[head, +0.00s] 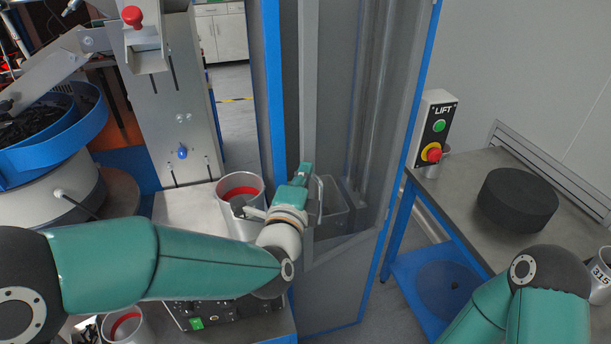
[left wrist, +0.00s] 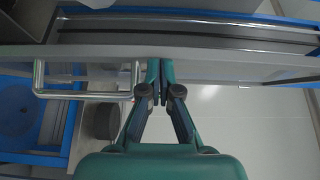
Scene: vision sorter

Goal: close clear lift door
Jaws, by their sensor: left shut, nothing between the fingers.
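The lift's clear door (head: 345,255) stands in a tall blue and grey frame in the middle of the head view. Its metal handle (head: 319,200) is right beside my left gripper (head: 306,170), and the handle also shows in the left wrist view (left wrist: 85,96). My left gripper is shut and empty. In the left wrist view its fingertips (left wrist: 160,65) are at the door panel, right of the handle, not around it. I cannot tell whether they touch the panel, or how far the door is open. My right gripper is out of view.
A grey bin (head: 333,218) shows through the clear panel. A metal cup with a red inside (head: 240,190) stands left of my left gripper. The LIFT button box (head: 434,132) and a table with a black disc (head: 518,198) are at right.

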